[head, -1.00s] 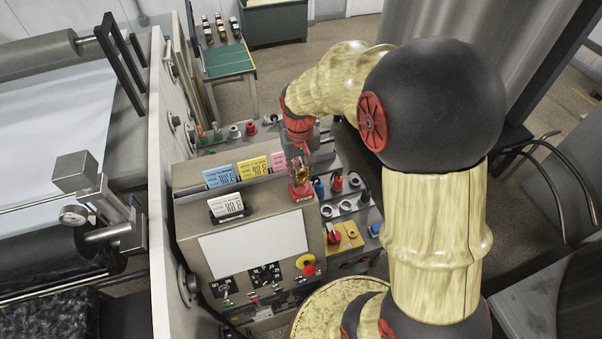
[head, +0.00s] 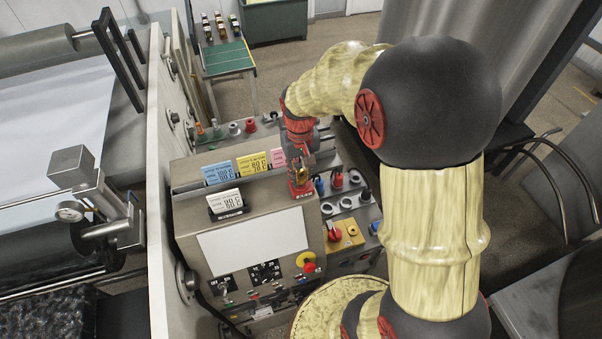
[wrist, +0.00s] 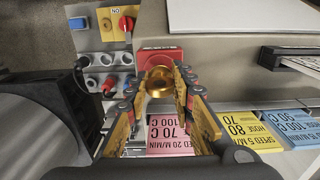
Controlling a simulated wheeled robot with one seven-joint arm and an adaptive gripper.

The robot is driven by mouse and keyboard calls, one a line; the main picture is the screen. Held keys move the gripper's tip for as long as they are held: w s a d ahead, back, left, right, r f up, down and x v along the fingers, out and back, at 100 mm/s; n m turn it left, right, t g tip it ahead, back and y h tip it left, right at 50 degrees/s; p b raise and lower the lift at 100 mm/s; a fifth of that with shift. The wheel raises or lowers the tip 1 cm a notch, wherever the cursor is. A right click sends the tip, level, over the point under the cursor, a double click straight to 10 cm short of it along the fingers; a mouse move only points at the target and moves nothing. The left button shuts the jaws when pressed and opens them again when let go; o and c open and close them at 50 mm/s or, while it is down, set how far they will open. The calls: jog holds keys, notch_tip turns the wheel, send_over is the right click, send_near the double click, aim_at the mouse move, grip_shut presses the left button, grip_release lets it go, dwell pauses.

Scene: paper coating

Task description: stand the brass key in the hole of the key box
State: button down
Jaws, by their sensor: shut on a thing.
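The brass key (wrist: 157,76) is gripped between the fingers of my gripper (wrist: 161,88) in the wrist view, with its gold round top showing. The red key box (wrist: 145,53) lies just beyond the key there. In the head view the red key box (head: 301,187) sits near the top right edge of the grey panel, with my gripper (head: 301,171) close above it. A small gold patch shows between the fingers. The key's lower end and the hole are hidden, so I cannot tell whether the key is in the hole.
Pink, yellow (head: 251,167) and blue (head: 219,173) cards stand in a rack beside my gripper. A white card (head: 225,203) stands on the panel, left of the gripper. Knobs and sockets (head: 345,205) lie close on the right. A blank white sheet (head: 253,241) lies below.

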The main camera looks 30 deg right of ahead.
jog(key=shift+f+b, duration=0.35)
jog(key=shift+f, duration=0.25)
jog(key=c, duration=1.5)
grip_release()
jog(key=shift+o, duration=0.2)
notch_tip(320, 180, up, 12)
jog(key=shift+a+f, duration=0.1)
jog(key=shift+f, duration=0.2)
jog(key=s+a+f+n+t+b, duration=0.1)
jog(key=s+a+f+b, duration=0.3)
jog(key=s+f+b, duration=0.4)
jog(key=s+a+f+n+t+b, duration=0.1)
jog(key=s+a+f+t+b, duration=0.3)
jog(key=b, duration=1.4)
jog(key=s+a+f, duration=0.1)
jog(key=s+f, duration=0.3)
jog(key=f, duration=0.1)
jog(key=shift+s+t, duration=0.3)
